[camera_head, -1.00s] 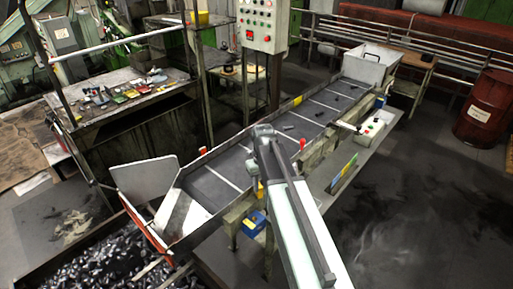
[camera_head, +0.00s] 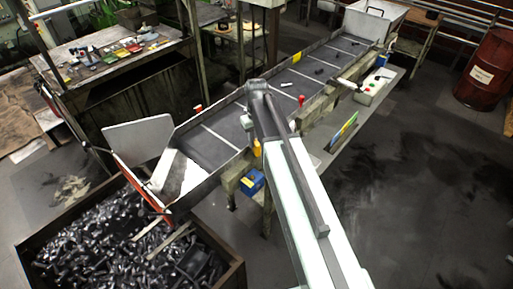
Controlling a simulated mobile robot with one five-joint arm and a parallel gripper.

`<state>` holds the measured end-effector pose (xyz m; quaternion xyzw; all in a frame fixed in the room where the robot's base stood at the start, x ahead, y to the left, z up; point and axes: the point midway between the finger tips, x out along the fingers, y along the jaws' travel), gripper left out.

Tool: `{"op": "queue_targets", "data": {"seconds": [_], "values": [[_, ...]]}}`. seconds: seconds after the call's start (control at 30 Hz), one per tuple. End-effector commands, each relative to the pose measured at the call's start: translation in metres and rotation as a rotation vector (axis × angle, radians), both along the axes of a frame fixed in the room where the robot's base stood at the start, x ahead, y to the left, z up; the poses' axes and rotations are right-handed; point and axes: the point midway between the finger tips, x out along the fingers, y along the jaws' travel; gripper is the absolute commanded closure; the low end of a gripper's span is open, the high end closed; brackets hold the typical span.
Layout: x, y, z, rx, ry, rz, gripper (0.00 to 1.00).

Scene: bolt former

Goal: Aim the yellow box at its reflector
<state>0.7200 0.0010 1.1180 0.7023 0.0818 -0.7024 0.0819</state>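A small yellow box (camera_head: 257,147) shows just left of my arm, at the near side rail of the conveyor (camera_head: 221,131). My arm partly hides it, and I cannot make out which way it faces. A yellow patch (camera_head: 297,57) sits on the far rail; I cannot tell whether it is the reflector. The dark end of my arm, with my gripper (camera_head: 258,88), is over the conveyor. The fingers cannot be made out, nor whether they touch anything.
A blue-and-yellow box (camera_head: 252,183) is below the near rail. Red knobs (camera_head: 198,108) stand on the rails. A bin of bolts (camera_head: 238,268) is at the lower left, a red barrel (camera_head: 488,70) at the right. The floor at right is clear.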

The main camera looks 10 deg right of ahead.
Motion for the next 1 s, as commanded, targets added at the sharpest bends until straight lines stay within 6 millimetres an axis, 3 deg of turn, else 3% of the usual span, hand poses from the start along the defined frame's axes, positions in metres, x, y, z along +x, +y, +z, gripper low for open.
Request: {"op": "queue_targets", "data": {"seconds": [0.23, 0.27, 0.37, 0.6, 1.0], "values": [[-0.0001, -0.0006, -0.0023, 0.0, 0.0, -0.001, 0.7], [-0.0001, -0.0006, -0.0022, 0.0, 0.0, -0.001, 0.73], [0.0, -0.0008, -0.0022, 0.0, 0.0, -0.001, 1.0], [-0.0001, -0.001, -0.0023, 0.0, 0.0, 0.025, 1.0], [-0.0002, -0.0012, -0.0024, 0.001, 0.0, 0.397, 1.0]]}}
